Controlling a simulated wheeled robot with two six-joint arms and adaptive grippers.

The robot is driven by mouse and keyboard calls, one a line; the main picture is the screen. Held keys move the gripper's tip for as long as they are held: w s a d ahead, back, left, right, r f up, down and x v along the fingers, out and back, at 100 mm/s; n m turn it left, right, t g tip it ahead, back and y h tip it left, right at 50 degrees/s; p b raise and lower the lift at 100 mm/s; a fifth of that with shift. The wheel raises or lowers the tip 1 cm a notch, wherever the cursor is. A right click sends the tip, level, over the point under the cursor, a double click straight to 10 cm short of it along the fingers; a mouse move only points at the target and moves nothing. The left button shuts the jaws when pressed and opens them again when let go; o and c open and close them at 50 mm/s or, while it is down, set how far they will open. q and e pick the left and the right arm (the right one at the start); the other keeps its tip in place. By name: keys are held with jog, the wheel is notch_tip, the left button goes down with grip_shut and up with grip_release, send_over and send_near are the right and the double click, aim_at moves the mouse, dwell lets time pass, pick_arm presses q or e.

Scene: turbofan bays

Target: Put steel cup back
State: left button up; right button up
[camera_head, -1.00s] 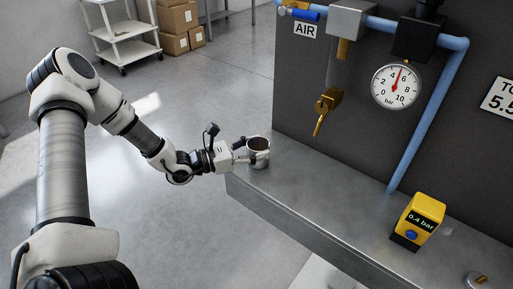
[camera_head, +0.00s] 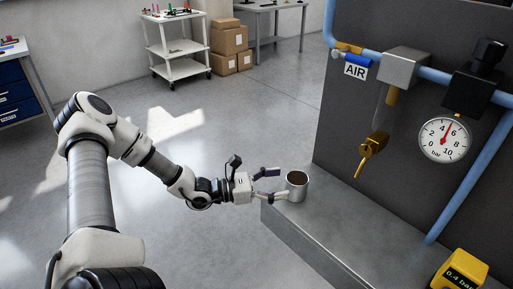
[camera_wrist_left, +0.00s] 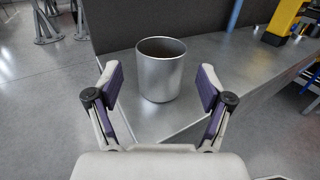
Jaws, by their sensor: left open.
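The steel cup (camera_head: 296,187) stands upright on the near left corner of the grey metal bench (camera_head: 310,222). It also shows upright in the left wrist view (camera_wrist_left: 160,76), with its opening facing up. My left gripper (camera_head: 275,184) is open just left of the cup. In the left wrist view the cup appears centred between the two spread fingers, with a gap on each side, and sits ahead of the palm. My right gripper is out of view.
A dark panel rises behind the bench, carrying a pressure gauge (camera_head: 445,139), blue pipes and a brass valve handle (camera_head: 372,150). A yellow device (camera_head: 461,272) stands on the bench. A white cart (camera_head: 178,48) and cardboard boxes (camera_head: 228,38) stand on the floor behind.

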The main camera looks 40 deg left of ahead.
pick_arm(q)
jog(key=p+v, duration=0.5)
jog(key=v, duration=0.1)
jog(key=s+d+f+m+g+y, duration=0.5)
jog(key=s+d+f+m+g, duration=0.2)
jog(key=m, duration=0.7)
jog(key=s+d+f+m+g+y, duration=0.5)
jog(key=s+d+f+m+g, duration=0.2)
jog(key=s+f+m, duration=0.3)
jog(key=s+d+m, duration=0.1)
jog(key=s+m, duration=0.1)
jog(key=m, duration=0.2)
jog(key=shift+f+m+g, duration=0.3)
jog(key=shift+f+g, duration=0.1)
jog(key=shift+s+d, duration=0.1)
